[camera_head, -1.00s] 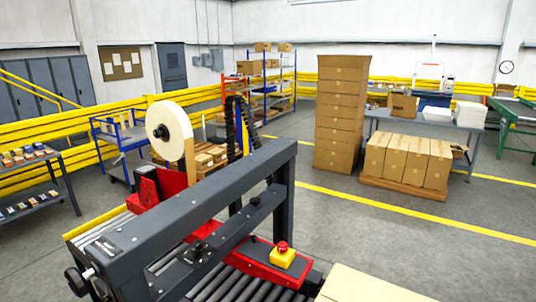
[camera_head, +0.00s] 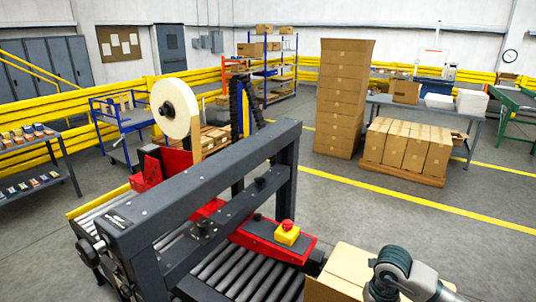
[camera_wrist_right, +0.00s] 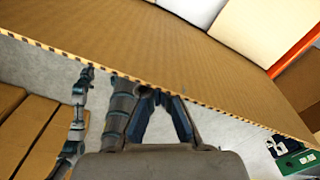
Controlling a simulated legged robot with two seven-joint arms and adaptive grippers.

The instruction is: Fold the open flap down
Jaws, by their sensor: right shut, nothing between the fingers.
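A cardboard box (camera_head: 337,274) shows in part at the bottom right of the head view, at the end of the roller conveyor. My right arm covers much of it. In the right wrist view a large brown cardboard panel (camera_wrist_right: 170,45) with a corrugated edge runs diagonally across the picture; I cannot tell for sure whether it is the open flap. My right gripper (camera_wrist_right: 158,93) is shut and empty, with its fingertips at or close to that edge; contact cannot be told. My left gripper is not in view.
The dark taping machine frame (camera_head: 210,180) with a tape roll (camera_head: 175,108) stands over the rollers (camera_head: 250,268). A red emergency stop button (camera_head: 287,226) sits on its near side. Stacked cartons (camera_head: 341,95) and a loaded pallet (camera_head: 400,174) stand on the floor behind.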

